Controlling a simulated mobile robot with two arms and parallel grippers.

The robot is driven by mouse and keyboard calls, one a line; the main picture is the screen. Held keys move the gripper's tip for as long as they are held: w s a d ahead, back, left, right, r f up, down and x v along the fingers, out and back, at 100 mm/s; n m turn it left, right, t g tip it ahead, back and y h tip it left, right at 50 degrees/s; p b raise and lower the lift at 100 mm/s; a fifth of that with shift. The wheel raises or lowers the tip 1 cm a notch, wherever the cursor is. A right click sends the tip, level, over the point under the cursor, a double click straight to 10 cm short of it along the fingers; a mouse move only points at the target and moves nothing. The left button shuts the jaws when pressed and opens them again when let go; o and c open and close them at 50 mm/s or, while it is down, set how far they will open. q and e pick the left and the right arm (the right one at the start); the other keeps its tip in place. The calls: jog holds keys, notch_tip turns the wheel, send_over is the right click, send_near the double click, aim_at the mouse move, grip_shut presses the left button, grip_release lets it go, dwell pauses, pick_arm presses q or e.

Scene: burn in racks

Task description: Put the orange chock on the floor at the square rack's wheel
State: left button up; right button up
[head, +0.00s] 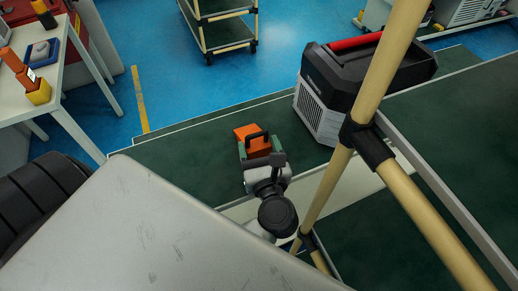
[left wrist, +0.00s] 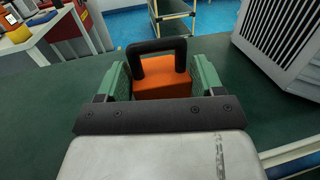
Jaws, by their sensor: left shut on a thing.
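The orange chock (head: 257,146) has a black handle and is between the green fingers of my left gripper (head: 262,153). In the left wrist view, the gripper (left wrist: 165,85) has a finger on each side of the chock (left wrist: 163,80), shut on it, with the black handle standing up. The chock is over a dark green shelf top (head: 190,165); whether it touches is unclear. A rack with cream tubes, green shelves and black wheels (head: 230,38) stands on the blue floor at the back; its full outline is cut off. My right gripper is out of view.
A black and grey box with a red handle (head: 345,85) stands on the green top, right of the gripper. Cream tubes (head: 385,75) rise close on the right. A white table (head: 45,55) is at the left. Blue floor (head: 160,45) is open beyond the shelf, with a yellow line.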

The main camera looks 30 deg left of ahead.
pick_arm(q)
jog(key=shift+r, duration=0.1)
jog(key=shift+f, duration=0.2)
jog(key=o, duration=1.1)
